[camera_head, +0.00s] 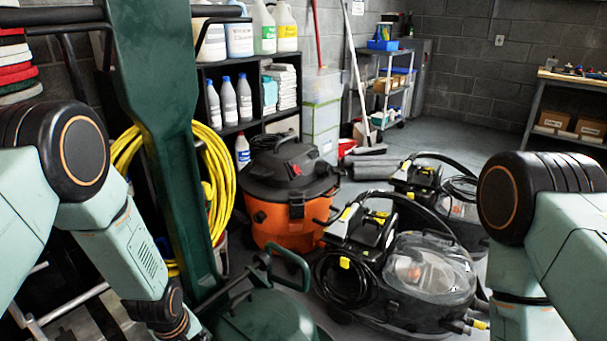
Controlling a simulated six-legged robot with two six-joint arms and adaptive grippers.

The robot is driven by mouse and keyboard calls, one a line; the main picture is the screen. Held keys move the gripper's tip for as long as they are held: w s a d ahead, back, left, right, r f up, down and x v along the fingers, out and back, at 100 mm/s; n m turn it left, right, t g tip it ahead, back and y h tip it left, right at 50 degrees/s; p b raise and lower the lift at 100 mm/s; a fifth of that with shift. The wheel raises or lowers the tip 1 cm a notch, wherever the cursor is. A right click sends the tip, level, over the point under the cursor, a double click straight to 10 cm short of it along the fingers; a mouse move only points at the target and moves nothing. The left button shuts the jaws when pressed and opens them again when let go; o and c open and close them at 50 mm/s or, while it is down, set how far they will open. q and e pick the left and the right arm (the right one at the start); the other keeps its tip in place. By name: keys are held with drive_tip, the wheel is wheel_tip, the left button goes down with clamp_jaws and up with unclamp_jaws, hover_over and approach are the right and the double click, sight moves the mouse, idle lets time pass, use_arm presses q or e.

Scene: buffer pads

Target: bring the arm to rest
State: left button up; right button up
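My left arm comes in from the left edge, with a pale green link and a black round joint with an orange ring. It bends down to a darker wrist joint near the bottom edge, and the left gripper is not visible. My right arm is at the right edge, with a similar black joint, and runs down out of the picture. The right gripper is not visible either. A stack of round buffer pads (17,69), in red, white, black and dark green, is at the upper left, cut by the picture edge.
A tall dark green machine (158,110) stands close in front, between my arms. Behind it are a coiled yellow hose (222,180), an orange vacuum (283,222), black cleaning machines (425,275) and a bottle shelf (235,128). Open floor (455,136) lies farther back, before a workbench (565,82).

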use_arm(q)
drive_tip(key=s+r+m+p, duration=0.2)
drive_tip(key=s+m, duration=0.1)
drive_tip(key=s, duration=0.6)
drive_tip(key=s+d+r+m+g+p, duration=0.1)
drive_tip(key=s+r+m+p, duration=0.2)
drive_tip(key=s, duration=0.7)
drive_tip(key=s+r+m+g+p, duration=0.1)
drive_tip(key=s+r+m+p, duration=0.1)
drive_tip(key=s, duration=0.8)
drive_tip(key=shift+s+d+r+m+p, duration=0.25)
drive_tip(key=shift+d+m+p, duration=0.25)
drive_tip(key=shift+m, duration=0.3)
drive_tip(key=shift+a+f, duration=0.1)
